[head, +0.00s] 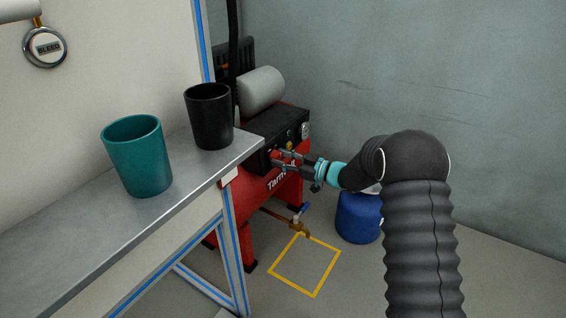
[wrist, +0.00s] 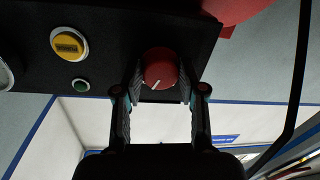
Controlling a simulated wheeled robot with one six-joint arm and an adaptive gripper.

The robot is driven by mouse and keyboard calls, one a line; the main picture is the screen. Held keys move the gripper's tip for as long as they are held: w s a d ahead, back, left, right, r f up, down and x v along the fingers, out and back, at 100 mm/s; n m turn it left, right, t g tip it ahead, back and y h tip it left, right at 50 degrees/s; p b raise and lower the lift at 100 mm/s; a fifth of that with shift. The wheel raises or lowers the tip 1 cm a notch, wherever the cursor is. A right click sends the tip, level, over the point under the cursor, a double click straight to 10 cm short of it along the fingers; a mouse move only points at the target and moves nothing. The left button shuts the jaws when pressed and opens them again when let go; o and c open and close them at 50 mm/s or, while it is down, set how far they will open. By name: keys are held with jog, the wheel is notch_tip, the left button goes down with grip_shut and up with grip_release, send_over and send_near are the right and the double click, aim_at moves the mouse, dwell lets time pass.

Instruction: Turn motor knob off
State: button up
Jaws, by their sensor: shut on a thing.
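The red motor knob (wrist: 160,70) sits on the underside of the picture's black control panel (wrist: 110,30) in the wrist view, with a white pointer line on its face. My gripper (wrist: 160,84) has one finger on each side of the knob and is shut on it. In the head view my gripper (head: 281,162) reaches the front of the black panel (head: 262,135) on the red compressor (head: 285,205). The knob is small and partly covered by the fingers there.
A yellow button (wrist: 68,45) and a small green light (wrist: 80,85) are beside the knob. A grey bench (head: 90,220) with a teal cup (head: 140,158) and a black cup (head: 210,115) stands left of the compressor. A blue container (head: 358,218) is on the floor behind my arm.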

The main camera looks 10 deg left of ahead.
jog(key=n+b, duration=0.5)
jog(key=shift+f, duration=0.15)
jog(key=shift+n+h+b, duration=0.3)
jog(key=shift+n+b, duration=0.4)
jog(key=shift+n, duration=0.5)
jog(key=shift+r+n+t, duration=0.25)
jog(key=shift+n+t, duration=0.05)
jog(key=shift+n, duration=0.9)
jog(key=o, duration=1.1)
jog(key=shift+o, duration=0.2)
